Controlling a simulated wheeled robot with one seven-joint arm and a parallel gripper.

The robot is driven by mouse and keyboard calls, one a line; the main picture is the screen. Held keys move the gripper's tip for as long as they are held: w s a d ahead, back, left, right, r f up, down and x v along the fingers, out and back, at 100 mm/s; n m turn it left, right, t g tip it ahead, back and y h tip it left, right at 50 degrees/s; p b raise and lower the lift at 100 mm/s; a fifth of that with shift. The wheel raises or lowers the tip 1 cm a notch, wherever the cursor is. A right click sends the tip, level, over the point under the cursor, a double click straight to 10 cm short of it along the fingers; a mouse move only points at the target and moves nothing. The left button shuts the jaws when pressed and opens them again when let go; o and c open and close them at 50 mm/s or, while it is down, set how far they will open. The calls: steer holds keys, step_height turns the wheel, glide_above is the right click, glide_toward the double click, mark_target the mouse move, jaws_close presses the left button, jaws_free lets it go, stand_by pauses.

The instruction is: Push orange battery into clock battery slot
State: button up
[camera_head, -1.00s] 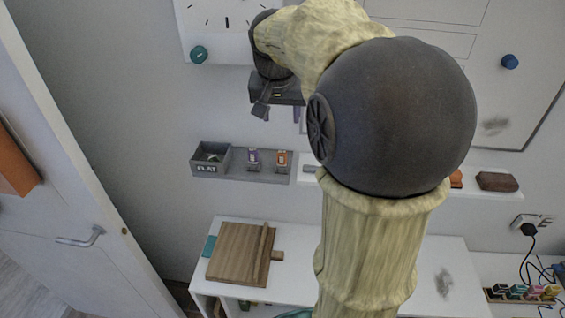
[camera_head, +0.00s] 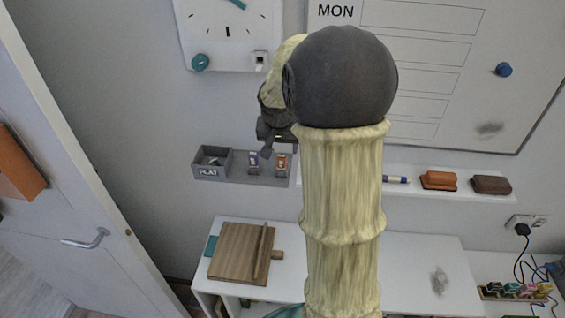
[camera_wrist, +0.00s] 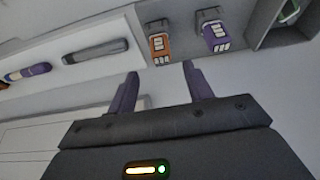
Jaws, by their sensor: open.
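The orange battery (camera_head: 281,161) stands in a holder on the grey wall shelf, with the purple battery (camera_head: 253,160) to its left. In the wrist view the orange battery (camera_wrist: 160,48) and the purple battery (camera_wrist: 216,37) show beyond my fingertips. The clock (camera_head: 228,34) hangs on the wall above, with a small battery slot (camera_head: 260,60) at its lower right. My gripper (camera_wrist: 159,68) is open and empty, its two purple fingers apart and short of the orange battery. In the head view my arm hides part of the gripper.
A grey bin marked FLAT (camera_head: 212,163) is at the shelf's left end. To the right, a white ledge holds a marker (camera_head: 396,180), an orange eraser (camera_head: 438,180) and a brown eraser (camera_head: 491,184). A wooden board (camera_head: 240,252) lies on the white desk below.

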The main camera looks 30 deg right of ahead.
mark_target(281, 156)
steer(key=shift+f, duration=0.2)
steer(key=shift+f, duration=0.1)
steer(key=x, duration=0.1)
steer(key=p+x, duration=0.2)
steer(key=x, duration=0.1)
steer(key=shift+s+a+f, duration=0.1)
steer(key=shift+s+a, duration=0.05)
steer(key=shift+a, duration=0.15)
steer(key=shift+d+f, duration=0.15)
steer(key=shift+f, duration=0.35)
steer(key=c, duration=1.1)
